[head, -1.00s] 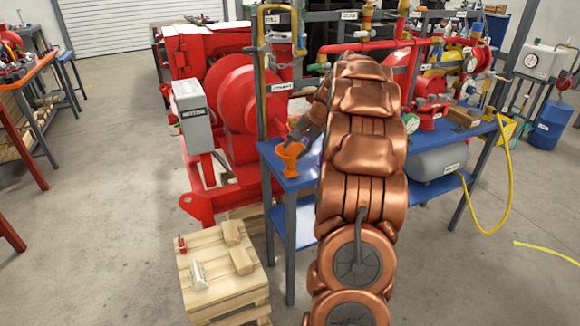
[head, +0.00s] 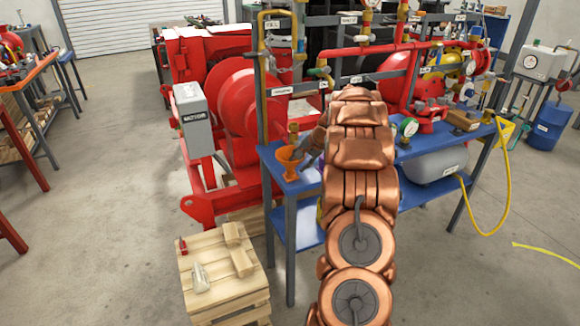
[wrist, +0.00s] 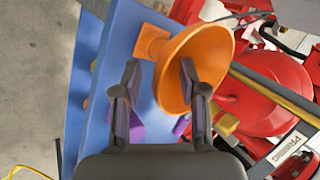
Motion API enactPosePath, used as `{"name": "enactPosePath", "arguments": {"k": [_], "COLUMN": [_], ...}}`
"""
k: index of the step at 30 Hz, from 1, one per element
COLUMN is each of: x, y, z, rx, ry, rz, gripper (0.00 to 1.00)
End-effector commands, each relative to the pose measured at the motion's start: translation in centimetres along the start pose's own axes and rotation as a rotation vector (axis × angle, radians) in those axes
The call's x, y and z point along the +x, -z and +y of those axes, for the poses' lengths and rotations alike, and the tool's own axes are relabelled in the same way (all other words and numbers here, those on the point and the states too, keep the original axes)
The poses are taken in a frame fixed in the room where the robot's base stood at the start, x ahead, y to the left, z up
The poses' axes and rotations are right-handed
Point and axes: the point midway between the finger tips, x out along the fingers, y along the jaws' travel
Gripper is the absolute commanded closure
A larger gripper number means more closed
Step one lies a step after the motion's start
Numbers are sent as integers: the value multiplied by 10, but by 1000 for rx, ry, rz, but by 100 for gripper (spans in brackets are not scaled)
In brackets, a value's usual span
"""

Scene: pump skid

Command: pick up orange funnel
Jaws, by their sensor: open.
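The orange funnel (head: 290,160) stands upright on the left end of the blue bench, its wide mouth up and its square base on the bench top. In the wrist view the funnel (wrist: 190,65) fills the upper middle, mouth facing right. My gripper (wrist: 160,75) is open there. One finger lies left of the funnel and the other overlaps its mouth rim, so part of the cone is between the fingertips. I cannot tell if either finger touches it. In the head view my gripper (head: 304,150) is at the funnel's right side, partly hidden by my arm.
The blue bench (head: 305,184) carries red pipework and valves behind the funnel. A vertical pipe post (head: 262,100) stands close to the funnel's left. A wooden pallet stack (head: 222,280) with small items is in front on the floor. Purple objects (wrist: 137,128) show below the fingers.

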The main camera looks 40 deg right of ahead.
Motion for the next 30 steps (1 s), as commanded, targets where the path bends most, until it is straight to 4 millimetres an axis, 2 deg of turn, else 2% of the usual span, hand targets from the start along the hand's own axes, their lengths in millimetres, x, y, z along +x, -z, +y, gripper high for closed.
{"name": "enactPosePath", "arguments": {"k": [9,21,30], "x": [5,5,5], "y": [1,1,1], "z": [0,0,1], "rx": [0,0,1], "ry": [0,1,0], "rz": [2,2,1], "gripper": [58,99,100]}}
